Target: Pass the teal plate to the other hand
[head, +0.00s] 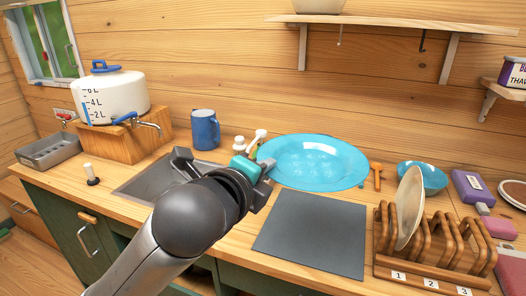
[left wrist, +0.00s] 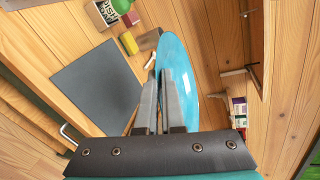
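The teal plate (head: 315,162) is wide and shallow, and shows in the head view above the back of the counter, right of the sink. In the left wrist view the plate (left wrist: 180,65) is seen nearly edge-on, with its rim between the fingers. My left gripper (head: 268,166) is at the plate's left edge in the head view. In the left wrist view its two fingers (left wrist: 159,105) are close together, shut on the rim. The wrist hides part of the grip in the head view. My right gripper is in neither view.
A dark grey board (head: 313,234) lies on the counter in front of the plate. A wooden rack (head: 436,249) holding a pale plate (head: 409,208) and a small teal bowl (head: 423,177) are to the right. A blue mug (head: 205,130) stands behind the sink (head: 150,183).

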